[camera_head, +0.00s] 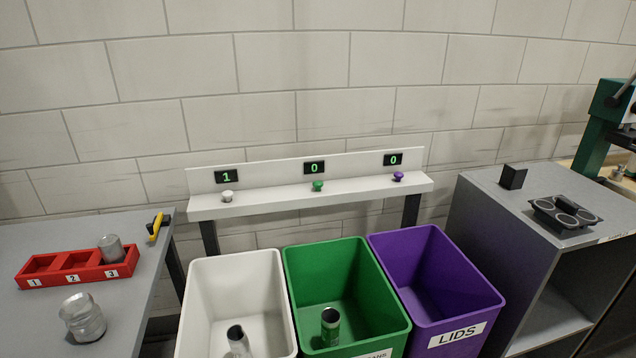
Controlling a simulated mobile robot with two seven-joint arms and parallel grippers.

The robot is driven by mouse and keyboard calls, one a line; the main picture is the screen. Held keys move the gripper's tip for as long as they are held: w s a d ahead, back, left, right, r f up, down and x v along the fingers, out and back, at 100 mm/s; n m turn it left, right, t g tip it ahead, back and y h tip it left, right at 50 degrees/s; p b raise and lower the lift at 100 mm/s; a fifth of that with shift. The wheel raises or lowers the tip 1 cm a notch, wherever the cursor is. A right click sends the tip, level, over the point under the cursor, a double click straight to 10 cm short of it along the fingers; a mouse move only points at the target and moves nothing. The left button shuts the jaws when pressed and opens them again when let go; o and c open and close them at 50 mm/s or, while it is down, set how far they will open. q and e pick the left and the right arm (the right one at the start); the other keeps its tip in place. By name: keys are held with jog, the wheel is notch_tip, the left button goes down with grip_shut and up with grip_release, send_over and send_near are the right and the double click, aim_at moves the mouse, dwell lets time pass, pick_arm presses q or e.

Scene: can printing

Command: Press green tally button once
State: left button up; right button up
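The green tally button (318,186) stands on a white wall shelf (270,202), between a white button (227,196) and a purple button (398,176). The display above the green button (314,167) reads 0. The display above the white button (227,176) reads 1, and the one above the purple button (393,159) reads 0. Neither of my grippers shows in the head view.
A grey table (60,235) with a red tray (40,281) is left; a grey cabinet (500,220) is right.

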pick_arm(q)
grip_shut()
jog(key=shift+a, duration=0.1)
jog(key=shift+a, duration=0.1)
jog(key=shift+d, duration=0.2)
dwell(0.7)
